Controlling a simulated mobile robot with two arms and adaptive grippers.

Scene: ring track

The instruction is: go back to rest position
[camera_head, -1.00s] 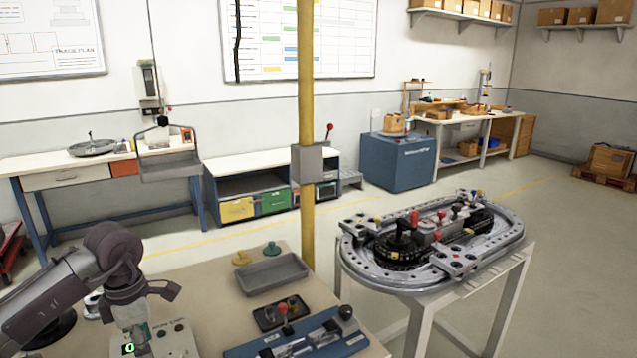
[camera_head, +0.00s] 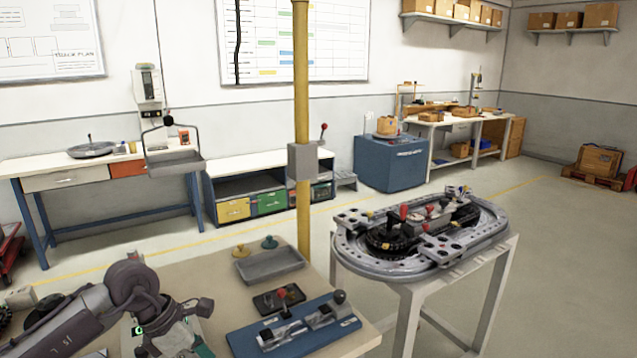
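My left arm comes in from the lower left, and its gripper (camera_head: 178,334) hangs low over the near bench (camera_head: 225,322). Its fingertips do not show clearly, so I cannot tell whether it is open, shut or holding anything. It is left of the blue fixture (camera_head: 262,341), with a visible gap between them. My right gripper is not in view.
A grey tray (camera_head: 268,266) and a small dark tray (camera_head: 278,301) lie on the near bench. A yellow post (camera_head: 302,100) rises behind it. The oval ring track (camera_head: 370,266) stands on a white table to the right. Open floor lies beyond.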

